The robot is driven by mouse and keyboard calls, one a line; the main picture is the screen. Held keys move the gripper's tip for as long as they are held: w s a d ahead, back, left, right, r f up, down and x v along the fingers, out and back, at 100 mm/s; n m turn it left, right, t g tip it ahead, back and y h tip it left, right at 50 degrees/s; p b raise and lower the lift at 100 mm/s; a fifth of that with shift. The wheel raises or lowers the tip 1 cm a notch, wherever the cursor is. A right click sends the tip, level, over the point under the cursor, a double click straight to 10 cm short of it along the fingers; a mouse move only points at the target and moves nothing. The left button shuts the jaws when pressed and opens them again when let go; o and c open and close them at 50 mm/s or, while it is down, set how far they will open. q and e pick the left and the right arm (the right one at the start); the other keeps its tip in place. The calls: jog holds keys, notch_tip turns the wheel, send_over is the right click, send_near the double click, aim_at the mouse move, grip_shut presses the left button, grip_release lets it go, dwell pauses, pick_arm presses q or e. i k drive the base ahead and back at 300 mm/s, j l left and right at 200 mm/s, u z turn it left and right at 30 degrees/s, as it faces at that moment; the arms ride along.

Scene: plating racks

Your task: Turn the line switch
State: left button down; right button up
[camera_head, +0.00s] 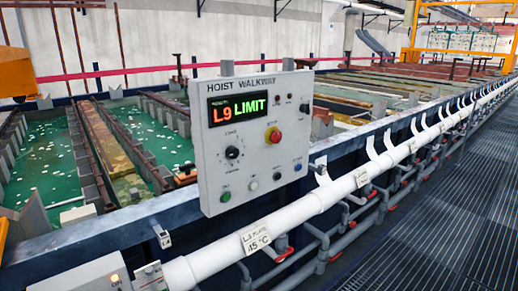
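A light grey control panel (252,190) headed "HOIST WALKWAY" stands upright at the middle of the head view. Its dark display (238,107) reads "L9 LIMIT" in red and green. A black rotary knob (233,153) sits below the display, with printing too small to read. A smaller black switch (304,107) is at the upper right. I cannot tell which of these is the line switch. A green button (225,196) is at the lower left. Neither gripper is in view.
Tanks with green liquid (45,160) lie behind and left of the panel. A white pipe (310,205) with a "45 °C" tag (257,242) runs along the front. Grey boxes (85,278) are at the bottom left. The grated walkway (440,220) at right is clear.

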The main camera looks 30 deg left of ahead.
aim_at(304, 108)
jog(key=i+l+u, duration=0.1)
jog(key=u, duration=0.4)
jog(key=i+l+u, duration=0.25)
jog(key=i+l, duration=0.2)
jog(key=l, duration=0.15)
jog(key=i+l+u, duration=0.15)
jog(key=l, duration=0.2)
jog(key=i+l+u, duration=0.15)
jog(key=l, duration=0.2)
jog(key=i+l+u, duration=0.1)
jog(key=l, duration=0.3)
jog(key=i, duration=0.1)
